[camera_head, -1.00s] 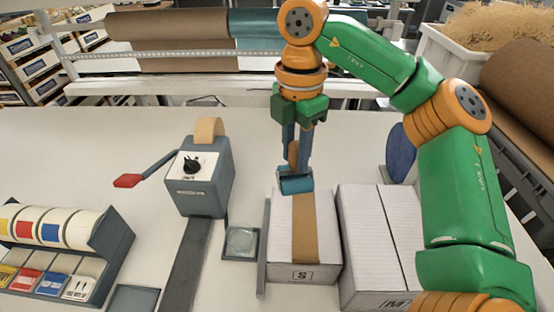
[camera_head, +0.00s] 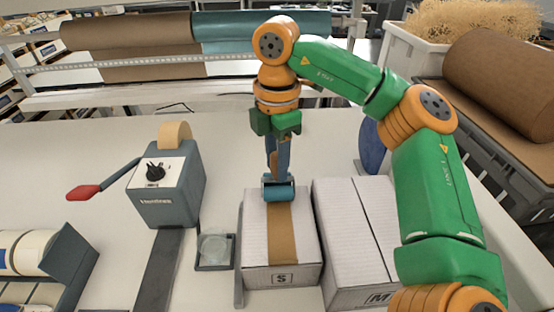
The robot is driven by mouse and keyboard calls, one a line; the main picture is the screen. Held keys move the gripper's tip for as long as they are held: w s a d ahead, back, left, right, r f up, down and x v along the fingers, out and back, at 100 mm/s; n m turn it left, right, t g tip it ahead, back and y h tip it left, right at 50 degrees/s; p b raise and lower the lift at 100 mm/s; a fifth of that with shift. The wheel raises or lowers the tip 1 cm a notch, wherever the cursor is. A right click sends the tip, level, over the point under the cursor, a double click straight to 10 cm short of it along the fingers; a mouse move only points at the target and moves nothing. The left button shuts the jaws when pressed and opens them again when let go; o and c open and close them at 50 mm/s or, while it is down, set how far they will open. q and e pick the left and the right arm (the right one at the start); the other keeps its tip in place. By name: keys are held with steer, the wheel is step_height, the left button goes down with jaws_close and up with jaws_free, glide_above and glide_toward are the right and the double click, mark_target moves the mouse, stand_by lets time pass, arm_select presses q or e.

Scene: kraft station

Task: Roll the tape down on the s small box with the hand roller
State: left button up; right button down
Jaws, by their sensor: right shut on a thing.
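The S small box (camera_head: 306,243) is white, with an S label on its front. A brown tape strip (camera_head: 281,240) runs down the middle of its top from back to front. My right gripper (camera_head: 277,150) is above the back of the box, pointing down, shut on the hand roller (camera_head: 278,190). The roller's teal drum lies at the far end of the tape strip and appears to touch it. The fingers partly hide the roller's handle. My left gripper is not in view.
A larger white box marked M (camera_head: 352,235) stands close to the right. A grey tape dispenser (camera_head: 168,190) with a red-handled lever (camera_head: 84,192) stands at the left. A small grey tray (camera_head: 215,250) lies beside the small box. A blue disc (camera_head: 371,147) stands behind the M box.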

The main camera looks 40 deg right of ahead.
steer(key=shift+a, duration=0.1)
steer(key=shift+f, duration=0.1)
steer(key=shift+f+b, duration=0.55)
steer(key=shift+b, duration=0.05)
stand_by(0.4)
